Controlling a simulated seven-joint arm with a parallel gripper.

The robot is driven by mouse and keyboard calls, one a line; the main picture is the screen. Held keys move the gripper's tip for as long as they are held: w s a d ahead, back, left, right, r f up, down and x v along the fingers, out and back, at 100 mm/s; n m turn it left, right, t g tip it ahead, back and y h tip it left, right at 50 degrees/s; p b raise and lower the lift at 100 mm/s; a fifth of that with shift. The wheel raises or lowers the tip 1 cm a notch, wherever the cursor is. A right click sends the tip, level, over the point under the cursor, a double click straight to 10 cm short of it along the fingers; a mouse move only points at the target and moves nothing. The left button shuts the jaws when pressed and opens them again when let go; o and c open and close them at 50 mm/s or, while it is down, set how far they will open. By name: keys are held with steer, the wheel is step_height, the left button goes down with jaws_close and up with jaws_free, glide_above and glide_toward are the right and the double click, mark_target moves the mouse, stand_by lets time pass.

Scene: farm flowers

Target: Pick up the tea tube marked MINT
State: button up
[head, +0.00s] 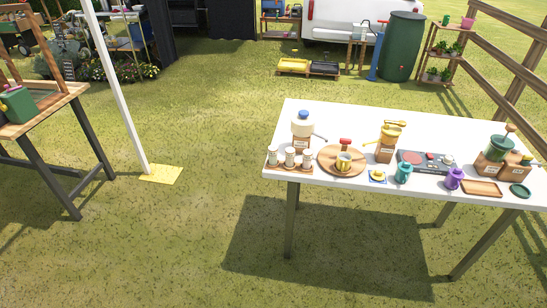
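Several small pale tubes with brown tops stand upright on a wooden tray (270,168) at the left front corner of the white table (345,117). I make out a left tube (272,154), a middle tube (290,157) and a right tube (306,159). They carry labels too small to read, so I cannot tell which one is marked MINT. My gripper is not in view.
Behind the tubes stands a grinder with a blue knob (303,124). Grass left of the table is open.

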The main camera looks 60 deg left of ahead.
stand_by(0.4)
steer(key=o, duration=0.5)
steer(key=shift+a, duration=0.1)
